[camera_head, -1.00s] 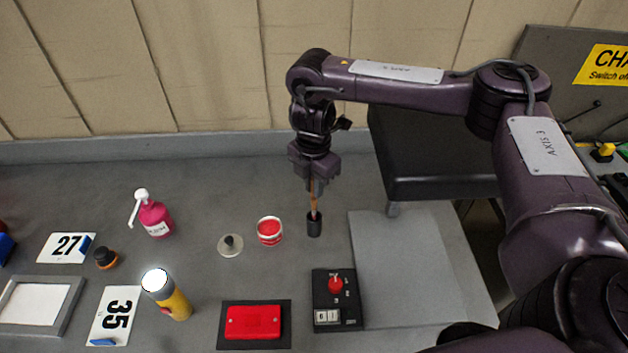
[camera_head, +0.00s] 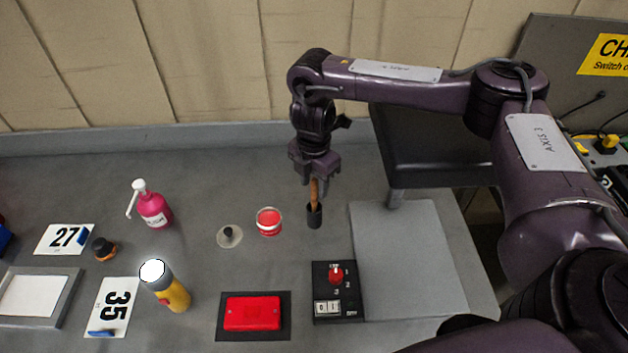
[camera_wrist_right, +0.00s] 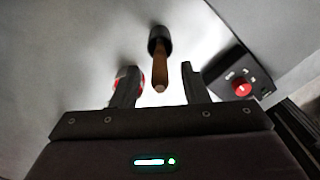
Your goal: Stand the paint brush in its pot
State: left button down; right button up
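The paint brush, with its brown wooden handle (camera_head: 314,192), stands upright in the small dark pot (camera_head: 314,216) on the grey table. Its bristles are hidden inside the pot. In the right wrist view the handle (camera_wrist_right: 160,76) points up from the pot (camera_wrist_right: 159,38) and lies between my fingers, with a gap on each side. My right gripper (camera_head: 315,180) is open around the upper handle, above the pot; it also shows in the wrist view (camera_wrist_right: 160,88). My left gripper is not in view.
A red-topped tub (camera_head: 269,222) and a grey knobbed disc (camera_head: 229,236) are left of the pot. A black box with a red knob (camera_head: 336,290) stands in front of it. A pink bottle (camera_head: 154,208) and a yellow torch (camera_head: 170,290) are farther left. A grey mat (camera_head: 410,260) lies at right.

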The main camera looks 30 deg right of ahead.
notch_tip(320, 180, up, 8)
jog(key=shift+f, duration=0.1)
dwell(0.6)
jog(key=shift+f, duration=0.1)
dwell(0.8)
